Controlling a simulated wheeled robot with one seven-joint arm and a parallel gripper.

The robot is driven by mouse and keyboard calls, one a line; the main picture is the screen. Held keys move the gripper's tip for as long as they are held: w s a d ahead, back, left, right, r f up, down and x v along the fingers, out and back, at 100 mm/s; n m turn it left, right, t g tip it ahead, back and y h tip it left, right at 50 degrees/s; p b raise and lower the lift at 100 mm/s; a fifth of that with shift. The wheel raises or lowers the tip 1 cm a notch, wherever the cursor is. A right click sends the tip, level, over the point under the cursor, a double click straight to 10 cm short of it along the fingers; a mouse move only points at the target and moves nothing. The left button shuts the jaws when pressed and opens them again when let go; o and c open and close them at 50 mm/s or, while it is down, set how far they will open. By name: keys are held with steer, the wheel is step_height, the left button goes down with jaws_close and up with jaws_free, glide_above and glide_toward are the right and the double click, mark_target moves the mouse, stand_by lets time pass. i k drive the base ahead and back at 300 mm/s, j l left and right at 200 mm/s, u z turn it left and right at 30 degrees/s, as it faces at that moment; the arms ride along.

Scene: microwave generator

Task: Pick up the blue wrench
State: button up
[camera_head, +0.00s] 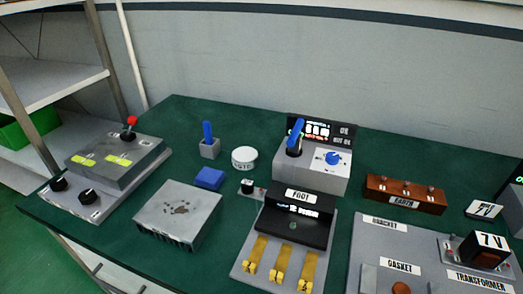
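Two upright blue tool-like pieces are in view, and I cannot tell for sure which one is the wrench. One blue piece (296,133) stands slightly tilted in a black round seat on top of a grey device with a lit display. The other blue piece (208,132) stands upright in a small grey block (210,149) on the green table, left of that device. The lower ends of both are hidden. My gripper is not in view.
A control box with a red-topped lever (131,121) stands left. A brown EARTH block (404,195) and labelled plate stand right.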

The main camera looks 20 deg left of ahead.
mark_target(294, 150)
steer(key=u, duration=0.8)
